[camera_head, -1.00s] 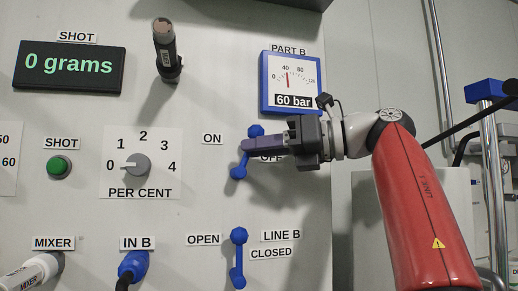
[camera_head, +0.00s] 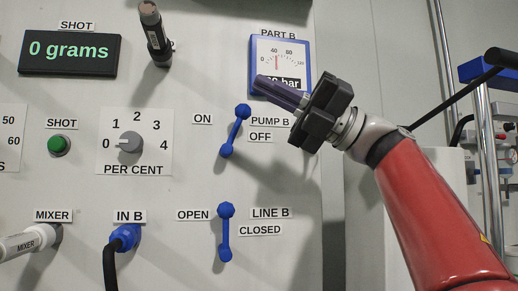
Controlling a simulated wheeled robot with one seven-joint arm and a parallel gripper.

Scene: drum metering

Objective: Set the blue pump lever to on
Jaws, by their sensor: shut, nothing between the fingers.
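The blue pump lever (camera_head: 235,130) is on the panel between the ON label (camera_head: 202,119) and the PUMP B (camera_head: 270,121) and OFF (camera_head: 261,137) labels.
The similar blue LINE B lever (camera_head: 225,233) stands upright below. A dial (camera_head: 130,143), green SHOT button (camera_head: 59,145), IN B plug (camera_head: 125,238), white MIXER plug (camera_head: 30,243) and dark protruding handle (camera_head: 155,32) are to the left. A post (camera_head: 483,160) stands at right.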

